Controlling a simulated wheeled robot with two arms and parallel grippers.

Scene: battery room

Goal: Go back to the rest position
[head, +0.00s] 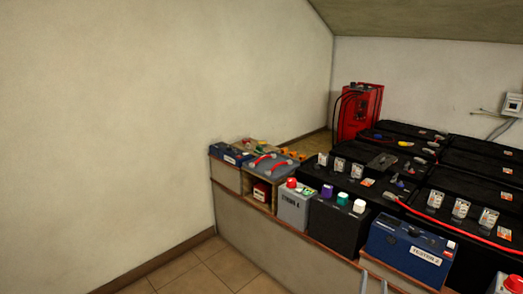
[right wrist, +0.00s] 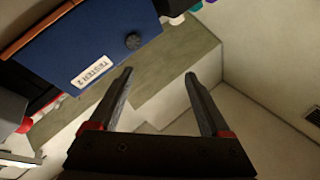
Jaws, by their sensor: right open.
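My right gripper (right wrist: 157,95) shows in the right wrist view with its two dark fingers apart and nothing between them. In the head view only the tips of the right gripper (head: 374,284) show at the bottom edge, in front of the bench. A blue case labelled TESTER 2 (head: 408,247) stands on the bench near those tips, apart from them. The same case shows in the right wrist view (right wrist: 85,40), beyond the fingers at upper left. My left gripper is not in view.
The bench wall (head: 262,250) rises from a tiled floor (head: 195,268). On it stand a grey box (head: 294,210), a black box (head: 338,224) and black batteries (head: 380,165). A red charger (head: 358,112) stands behind. The floor at left is clear.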

